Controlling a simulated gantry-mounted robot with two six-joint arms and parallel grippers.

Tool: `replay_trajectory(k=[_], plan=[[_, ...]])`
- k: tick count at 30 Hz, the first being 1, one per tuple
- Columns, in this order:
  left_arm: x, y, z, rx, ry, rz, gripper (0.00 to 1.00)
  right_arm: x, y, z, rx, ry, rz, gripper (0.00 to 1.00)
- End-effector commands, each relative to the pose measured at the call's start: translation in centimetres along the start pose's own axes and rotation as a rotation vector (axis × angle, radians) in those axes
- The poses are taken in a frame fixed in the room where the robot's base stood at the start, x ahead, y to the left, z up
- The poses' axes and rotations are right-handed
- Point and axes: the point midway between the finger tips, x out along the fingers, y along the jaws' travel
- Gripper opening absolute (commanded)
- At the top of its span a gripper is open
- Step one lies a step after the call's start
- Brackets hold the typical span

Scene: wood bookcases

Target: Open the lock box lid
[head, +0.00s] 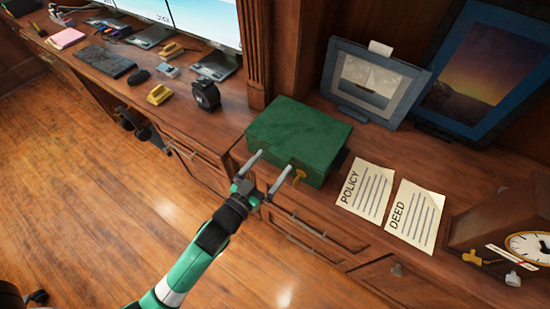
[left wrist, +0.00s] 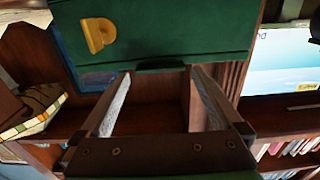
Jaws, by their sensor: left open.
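The green lock box (head: 300,132) stands on the wooden desk with its lid shut. A gold key or latch piece (head: 298,175) sticks out of its front; it also shows in the left wrist view (left wrist: 98,35). My left gripper (head: 273,164) is open and empty at the box's front, its fingers pointing at the front face, left of the gold piece. In the left wrist view, the green front (left wrist: 180,30) fills the top, and a dark green lip lies at the fingertips (left wrist: 160,74). I cannot tell whether they touch it. My right gripper is not in view.
Papers marked POLICY (head: 365,190) and DEED (head: 414,214) lie right of the box. A framed picture (head: 362,82) stands behind. A wooden clock (head: 515,232) is at the far right. A black tape-measure-like object (head: 206,95) and a yellow item (head: 159,94) lie to the left.

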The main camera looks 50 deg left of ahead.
Motion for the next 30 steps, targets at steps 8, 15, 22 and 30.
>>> replay_trajectory(k=[8, 15, 22, 30], plan=[[2.4, 0.0, 0.1, 0.0, 0.0, 0.0, 1.0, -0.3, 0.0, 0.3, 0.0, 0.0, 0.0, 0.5], [2.4, 0.0, 0.1, 0.0, -0.001, 0.0, 0.91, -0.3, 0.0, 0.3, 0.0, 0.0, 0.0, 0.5], [2.4, 0.0, 0.1, 0.0, -0.001, 0.0, 0.5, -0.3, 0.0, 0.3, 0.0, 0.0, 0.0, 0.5], [2.3, 0.0, 0.0, 0.0, 0.0, 0.0, 0.01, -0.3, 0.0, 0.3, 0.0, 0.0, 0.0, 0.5]])
